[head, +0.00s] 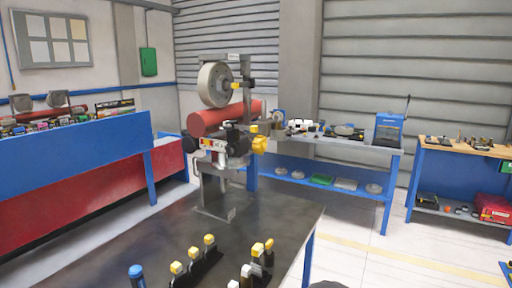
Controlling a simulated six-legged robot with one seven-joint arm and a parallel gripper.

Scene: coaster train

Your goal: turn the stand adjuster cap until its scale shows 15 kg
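A grey metal stand (215,190) rises from the far part of the dark table. It carries a large grey wheel (215,85) in an upper bracket, a red cylinder (225,117) lying across below it, and a dark mechanism (237,140) with yellow parts. A yellow knob (260,145) on the right side of the mechanism may be the adjuster cap, but I cannot be sure. The scale and any kg reading are too small to read. I cannot make out my gripper in the head view.
The dark table (150,235) holds several yellow-topped upright pieces (209,245) and a blue-topped one (136,272) near the front. A blue-and-red bench (80,165) stands at left; a blue workbench (330,195) and another bench (455,180) stand behind right. Floor at right is clear.

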